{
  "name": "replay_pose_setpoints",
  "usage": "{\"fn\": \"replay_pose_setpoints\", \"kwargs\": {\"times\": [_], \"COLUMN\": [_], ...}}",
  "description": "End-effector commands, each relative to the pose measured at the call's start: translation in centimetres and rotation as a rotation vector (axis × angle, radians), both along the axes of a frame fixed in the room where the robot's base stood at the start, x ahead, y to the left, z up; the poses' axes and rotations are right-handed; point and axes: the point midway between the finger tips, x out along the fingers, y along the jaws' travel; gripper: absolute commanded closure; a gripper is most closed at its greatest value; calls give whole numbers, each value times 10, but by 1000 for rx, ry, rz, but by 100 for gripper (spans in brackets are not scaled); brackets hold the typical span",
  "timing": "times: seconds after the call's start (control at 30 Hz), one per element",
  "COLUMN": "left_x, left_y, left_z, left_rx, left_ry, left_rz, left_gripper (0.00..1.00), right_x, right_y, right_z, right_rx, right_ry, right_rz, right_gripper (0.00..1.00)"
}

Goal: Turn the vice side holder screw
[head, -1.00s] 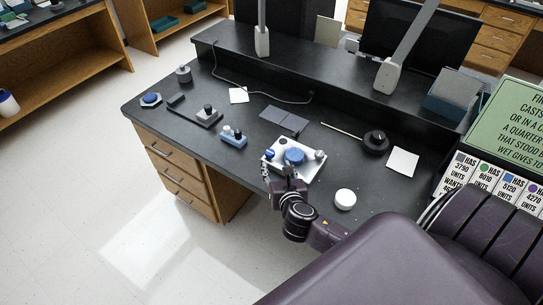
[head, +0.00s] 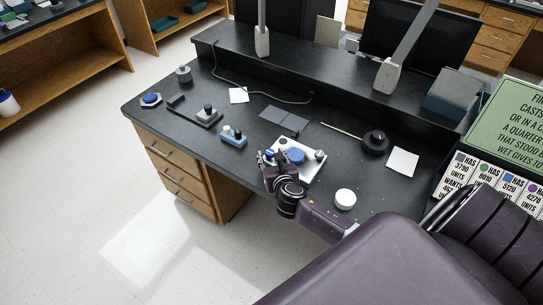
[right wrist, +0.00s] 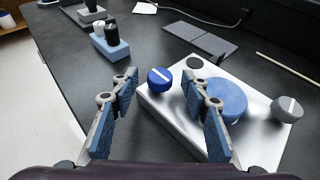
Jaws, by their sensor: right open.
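A silver vice block (head: 312,165) sits near the front edge of the black bench, with a large blue disc (head: 296,156) on top. It also shows in the right wrist view (right wrist: 262,140). A small blue screw knob (right wrist: 159,80) with a white line is at the block's left end, and a grey knob (right wrist: 287,108) with a white line is at its right. My right gripper (head: 271,158) is open at the block's left end. In the right wrist view the blue knob appears between its blue-padded fingers (right wrist: 158,84); contact cannot be told. My left gripper is out of view.
A blue block with pegs (head: 233,138) stands left of the vice. A white round puck (head: 345,197) is to the right. A black round holder (head: 375,142) with a thin rod and dark flat plates (head: 284,121) lie behind.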

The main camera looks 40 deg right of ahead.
Motion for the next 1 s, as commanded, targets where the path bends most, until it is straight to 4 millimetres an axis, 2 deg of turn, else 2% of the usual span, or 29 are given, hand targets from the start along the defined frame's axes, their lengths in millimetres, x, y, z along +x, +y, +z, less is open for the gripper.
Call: {"fn": "replay_pose_setpoints", "kwargs": {"times": [0.1, 0.47, 0.77, 1.0], "left_x": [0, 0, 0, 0], "left_y": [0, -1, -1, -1], "left_z": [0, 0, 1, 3], "left_rx": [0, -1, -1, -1], "left_ry": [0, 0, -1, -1], "left_rz": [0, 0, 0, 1], "left_gripper": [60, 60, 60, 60], "right_x": [0, 0, 0, 3], "right_y": [0, 0, 2, 6], "right_z": [0, 0, 0, 1], "right_rx": [0, 0, 3, 4], "right_ry": [0, 1, 0, -2], "right_rz": [0, 0, -41, -180], "right_gripper": [59, 98, 99, 99]}}
